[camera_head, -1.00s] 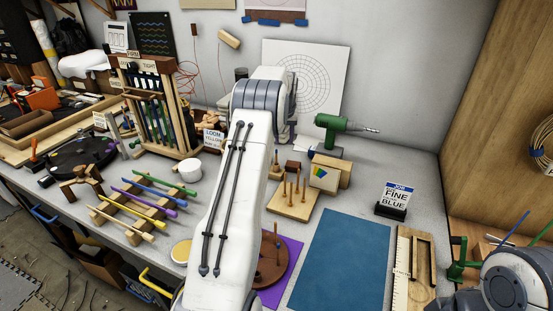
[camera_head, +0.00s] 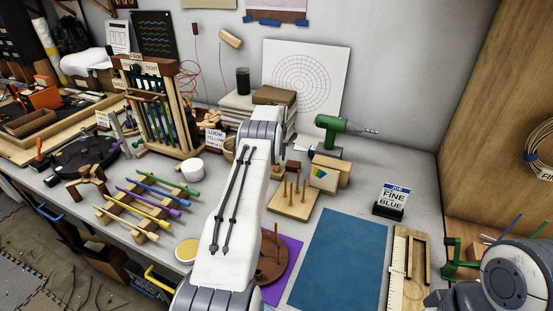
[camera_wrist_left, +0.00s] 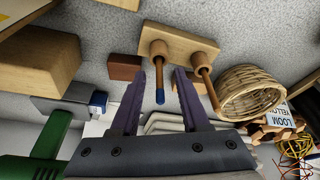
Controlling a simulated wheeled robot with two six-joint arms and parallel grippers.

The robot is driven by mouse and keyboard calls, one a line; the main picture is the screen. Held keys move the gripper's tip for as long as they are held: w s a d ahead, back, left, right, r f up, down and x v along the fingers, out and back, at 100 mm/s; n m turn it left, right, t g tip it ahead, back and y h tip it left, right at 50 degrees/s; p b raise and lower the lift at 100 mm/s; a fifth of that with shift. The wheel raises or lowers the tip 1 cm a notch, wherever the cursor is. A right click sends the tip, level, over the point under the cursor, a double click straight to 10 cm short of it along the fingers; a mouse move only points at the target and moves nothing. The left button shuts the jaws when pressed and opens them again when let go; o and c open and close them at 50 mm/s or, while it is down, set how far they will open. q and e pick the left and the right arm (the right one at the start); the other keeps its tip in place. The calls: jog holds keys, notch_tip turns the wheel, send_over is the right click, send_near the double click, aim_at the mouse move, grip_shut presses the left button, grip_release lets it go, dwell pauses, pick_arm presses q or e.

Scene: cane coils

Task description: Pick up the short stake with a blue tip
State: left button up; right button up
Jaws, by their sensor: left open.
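The stake with a blue tip (camera_wrist_left: 160,86) shows in the left wrist view. It stands in a collar of a pale wooden block (camera_wrist_left: 190,35) and looks short, with its blue end toward my gripper. A second brown stake (camera_wrist_left: 208,85) without a blue tip is in the block's other collar, to the right. My left gripper (camera_wrist_left: 161,76) is open, with one dark finger on each side of the blue-tipped stake in the picture. I cannot tell whether they touch it. In the head view my left arm hides this gripper and the stake. My right gripper is out of view.
A wicker basket (camera_wrist_left: 252,92) and a small brown block (camera_wrist_left: 125,67) flank the stakes. A green drill (camera_head: 331,127) and a wooden peg stand (camera_head: 292,205) are to the right of my left arm. The blue mat (camera_head: 340,260) is bare.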

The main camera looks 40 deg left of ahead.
pick_arm(q)
grip_shut()
dwell(0.3)
